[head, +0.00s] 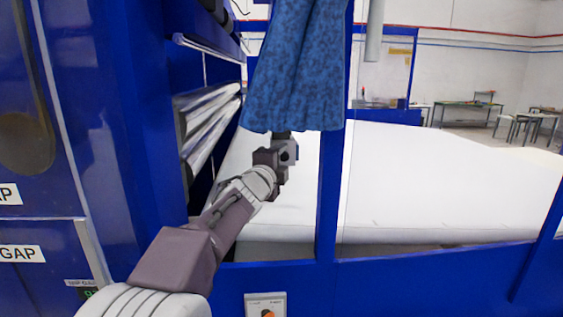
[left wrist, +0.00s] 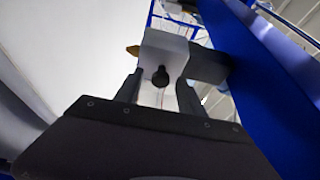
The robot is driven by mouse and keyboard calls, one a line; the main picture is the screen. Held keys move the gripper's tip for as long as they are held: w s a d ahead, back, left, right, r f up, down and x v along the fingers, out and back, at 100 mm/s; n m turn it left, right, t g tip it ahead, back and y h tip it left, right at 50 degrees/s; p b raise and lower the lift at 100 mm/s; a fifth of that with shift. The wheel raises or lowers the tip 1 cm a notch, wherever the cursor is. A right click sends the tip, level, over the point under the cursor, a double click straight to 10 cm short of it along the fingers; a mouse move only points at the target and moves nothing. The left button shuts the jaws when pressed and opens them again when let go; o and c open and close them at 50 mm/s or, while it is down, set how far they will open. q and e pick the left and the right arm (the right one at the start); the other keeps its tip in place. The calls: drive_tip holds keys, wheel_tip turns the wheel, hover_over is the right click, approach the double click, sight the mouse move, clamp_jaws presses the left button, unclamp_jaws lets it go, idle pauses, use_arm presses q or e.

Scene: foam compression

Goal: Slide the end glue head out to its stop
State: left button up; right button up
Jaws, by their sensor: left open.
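The end glue head shows in the left wrist view as a pale grey block (left wrist: 163,55) with a round black knob (left wrist: 160,76) on its near face. A dark grey block joins it on the right, and a small yellow tip pokes out on its left. My left gripper (left wrist: 159,88) is open, with one finger on each side of the knob; I cannot tell whether they touch it. In the head view my left gripper (head: 283,153) reaches in below a hanging blue cloth, which hides what is above it. My right gripper is not in view.
A blue patterned cloth (head: 298,70) hangs just above my gripper. A blue post (head: 330,195) stands close to its right. White rollers (head: 209,125) sit on the left in the blue machine. A wide white slab (head: 430,185) lies behind, with a blue rail in front.

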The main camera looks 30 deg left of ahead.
use_arm(q)
drive_tip(key=shift+s, duration=0.1)
clamp_jaws()
idle(1.4)
